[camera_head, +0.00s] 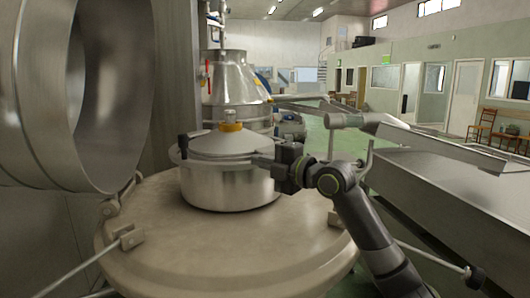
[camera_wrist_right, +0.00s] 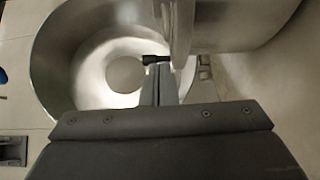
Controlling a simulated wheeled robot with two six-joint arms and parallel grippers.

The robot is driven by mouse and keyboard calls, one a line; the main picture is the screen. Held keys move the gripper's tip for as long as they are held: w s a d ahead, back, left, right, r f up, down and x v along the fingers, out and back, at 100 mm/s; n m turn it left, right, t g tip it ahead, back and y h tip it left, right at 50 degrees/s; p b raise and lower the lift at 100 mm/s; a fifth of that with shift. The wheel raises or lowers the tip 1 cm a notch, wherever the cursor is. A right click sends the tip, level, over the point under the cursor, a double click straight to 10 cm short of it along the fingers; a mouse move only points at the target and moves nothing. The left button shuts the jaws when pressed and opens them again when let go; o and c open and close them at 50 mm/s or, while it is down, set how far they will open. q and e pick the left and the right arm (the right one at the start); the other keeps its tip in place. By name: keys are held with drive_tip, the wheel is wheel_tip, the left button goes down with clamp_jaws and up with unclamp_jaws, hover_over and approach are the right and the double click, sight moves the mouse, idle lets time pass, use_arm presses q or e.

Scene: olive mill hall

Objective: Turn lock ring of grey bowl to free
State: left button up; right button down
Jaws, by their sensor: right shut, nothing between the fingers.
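The grey bowl (camera_head: 232,188) is a round steel vessel standing on a wide round cover, with a domed lid (camera_head: 222,143) on top. An orange-yellow fitting (camera_head: 231,127) sits at the lid's peak. A dark upright handle (camera_head: 183,146) sticks up at the left of the rim, perhaps part of the lock ring; I cannot make out the ring itself clearly. My right gripper (camera_head: 258,161) is shut at the rim's right side; contact cannot be told. In the right wrist view its fingers (camera_wrist_right: 160,85) point at a small black knob (camera_wrist_right: 155,59) beside shiny curved metal. My left gripper is out of view.
The wide round cover (camera_head: 150,225) has clamps around its edge. A large open steel duct (camera_head: 60,95) hangs close on the left. A steel cone vessel (camera_head: 230,82) stands behind the bowl. A long metal trough (camera_head: 440,185) fills the right side.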

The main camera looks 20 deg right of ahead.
drive_tip(key=w+d+p, duration=0.2)
drive_tip(key=w, duration=0.1)
drive_tip(key=shift+w+d, duration=0.2)
idle(0.3)
drive_tip(key=shift+d, duration=0.1)
